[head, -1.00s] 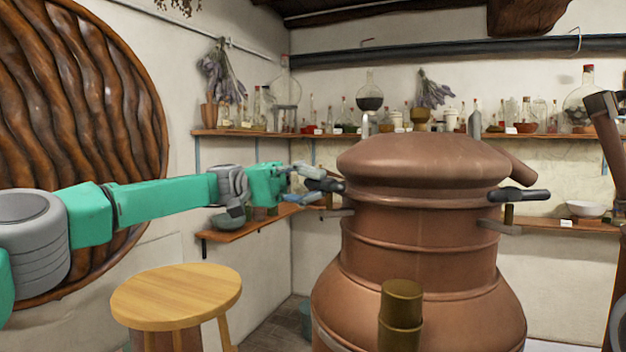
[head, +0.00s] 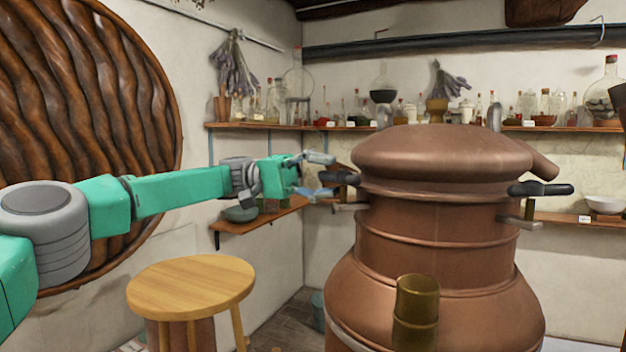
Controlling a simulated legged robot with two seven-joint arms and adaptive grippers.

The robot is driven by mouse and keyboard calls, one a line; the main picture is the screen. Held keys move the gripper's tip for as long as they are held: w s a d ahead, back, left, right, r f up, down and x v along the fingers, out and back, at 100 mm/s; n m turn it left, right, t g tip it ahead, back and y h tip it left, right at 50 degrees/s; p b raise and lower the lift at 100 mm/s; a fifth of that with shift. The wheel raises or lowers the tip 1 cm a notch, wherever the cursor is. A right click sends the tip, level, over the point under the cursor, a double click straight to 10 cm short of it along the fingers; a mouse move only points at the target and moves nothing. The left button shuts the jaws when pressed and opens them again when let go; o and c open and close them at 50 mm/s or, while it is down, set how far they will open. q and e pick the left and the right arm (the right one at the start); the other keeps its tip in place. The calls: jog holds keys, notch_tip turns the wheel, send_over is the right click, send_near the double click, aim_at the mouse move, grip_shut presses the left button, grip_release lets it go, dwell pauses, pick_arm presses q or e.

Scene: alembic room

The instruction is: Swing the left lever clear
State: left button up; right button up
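The copper still (head: 436,230) stands right of centre, its domed lid (head: 440,155) on top. The left lever (head: 343,178), a dark handle, sticks out from the left side just under the lid, above a small metal bracket (head: 350,207). The right lever (head: 541,188), a similar dark handle, sticks out on the opposite side. My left gripper (head: 328,175) is open, one finger above and one below the level of the left lever's outer end. I cannot tell whether the fingers touch it. My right gripper is not in view.
A round wooden stool (head: 190,287) stands at the lower left. A brass cup-like piece (head: 416,300) rises in front of the still. Wall shelves (head: 262,127) with bottles and flasks run behind. A white bowl (head: 604,204) sits at right.

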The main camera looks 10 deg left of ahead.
pick_arm(q)
jog(key=w+v, duration=0.1)
jog(key=v, duration=0.6)
jog(key=shift+f, duration=0.3)
jog(key=shift+w, duration=0.1)
